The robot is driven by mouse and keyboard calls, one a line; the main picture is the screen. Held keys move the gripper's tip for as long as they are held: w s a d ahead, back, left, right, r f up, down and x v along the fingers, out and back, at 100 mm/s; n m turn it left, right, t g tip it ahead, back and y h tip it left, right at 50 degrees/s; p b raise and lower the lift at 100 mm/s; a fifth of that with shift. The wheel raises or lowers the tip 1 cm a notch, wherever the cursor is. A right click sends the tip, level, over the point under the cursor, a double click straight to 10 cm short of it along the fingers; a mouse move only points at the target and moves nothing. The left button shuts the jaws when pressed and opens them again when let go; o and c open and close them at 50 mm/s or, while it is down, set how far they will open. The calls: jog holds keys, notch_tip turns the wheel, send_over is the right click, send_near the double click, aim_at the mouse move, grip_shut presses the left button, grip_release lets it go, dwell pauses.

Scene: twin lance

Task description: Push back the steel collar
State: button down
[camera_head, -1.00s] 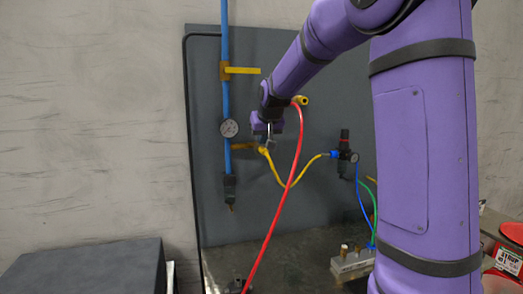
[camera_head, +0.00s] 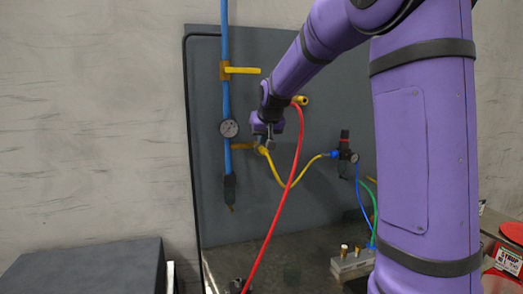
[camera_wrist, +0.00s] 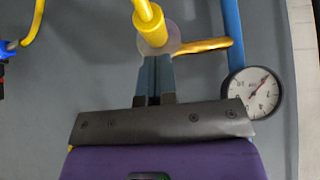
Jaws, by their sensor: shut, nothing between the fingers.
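My gripper (camera_wrist: 155,62) is shut and empty, its two dark fingers side by side. In the wrist view the fingertips are right at the lower edge of a yellow hose fitting (camera_wrist: 152,30); I cannot tell whether they touch. A pale, round, greyish disc (camera_wrist: 174,40), seemingly the steel collar, shows behind and around the fitting and is partly hidden by it. A brass-coloured branch (camera_wrist: 203,45) runs from there to the blue pipe (camera_wrist: 234,35). In the head view my gripper (camera_head: 263,140) is at the end of the yellow hose (camera_head: 278,178), and the collar is not clear.
A pressure gauge (camera_wrist: 254,93) sits on the blue pipe, close right of my gripper in the wrist view. A red hose (camera_head: 275,215) hangs in front of the grey panel (camera_head: 320,115). A black regulator (camera_head: 344,152) is at right. A yellow lever (camera_head: 243,70) is above.

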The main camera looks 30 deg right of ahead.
jog(key=shift+w+d, duration=0.15)
jog(key=shift+w, duration=0.45)
dwell(0.8)
jog(key=shift+s, duration=0.15)
jog(key=s, duration=0.2)
jog(key=s+a, duration=0.1)
jog(key=s, duration=0.1)
jog(key=shift+s+a, duration=0.2)
jog(key=shift+s, duration=0.05)
dwell(0.7)
dwell(0.4)
